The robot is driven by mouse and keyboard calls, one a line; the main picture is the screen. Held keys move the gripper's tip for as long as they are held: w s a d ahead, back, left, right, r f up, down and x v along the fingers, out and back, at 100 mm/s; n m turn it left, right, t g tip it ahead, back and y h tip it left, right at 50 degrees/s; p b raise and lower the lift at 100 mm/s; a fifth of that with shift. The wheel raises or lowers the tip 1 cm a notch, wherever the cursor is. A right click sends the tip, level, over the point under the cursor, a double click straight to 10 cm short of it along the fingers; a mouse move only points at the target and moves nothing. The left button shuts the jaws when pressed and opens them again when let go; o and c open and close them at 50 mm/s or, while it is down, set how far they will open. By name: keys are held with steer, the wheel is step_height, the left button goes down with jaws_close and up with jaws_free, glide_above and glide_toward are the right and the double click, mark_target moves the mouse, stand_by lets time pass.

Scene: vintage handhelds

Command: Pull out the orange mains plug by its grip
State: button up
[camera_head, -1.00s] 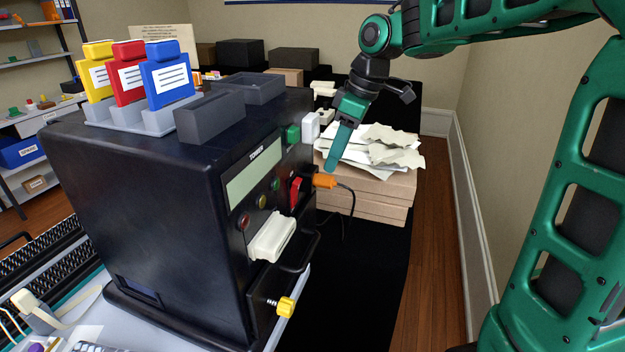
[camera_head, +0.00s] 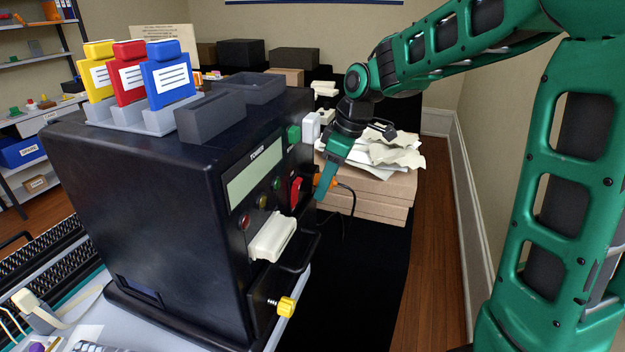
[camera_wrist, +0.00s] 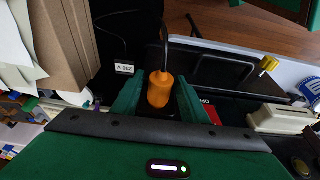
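The orange mains plug (camera_wrist: 160,88) sticks out of the black machine (camera_head: 150,190), with its dark cord running away from its end. In the head view only a small part of the plug (camera_head: 318,181) shows, the rest being hidden behind my gripper (camera_head: 322,190). In the wrist view my gripper (camera_wrist: 158,98) has its two green fingers apart, one on each side of the plug's grip. A narrow gap seems to show on each side; I cannot tell whether either finger touches it. A label reading "230 V" (camera_wrist: 124,68) lies beside it.
A cream handle (camera_head: 272,237) and yellow knob (camera_head: 286,307) are lower. Stacked boxes with papers (camera_head: 375,190) stand behind my gripper.

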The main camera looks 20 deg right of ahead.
jaws_close()
steer(key=shift+s+d, duration=0.3)
steer(key=shift+d, duration=0.3)
stand_by(0.5)
steer(key=shift+s+d, duration=0.15)
stand_by(0.4)
steer(key=shift+s+d, duration=0.7)
steer(key=shift+d, duration=0.25)
steer(key=shift+s+d, duration=0.7)
steer(key=shift+d, duration=0.2)
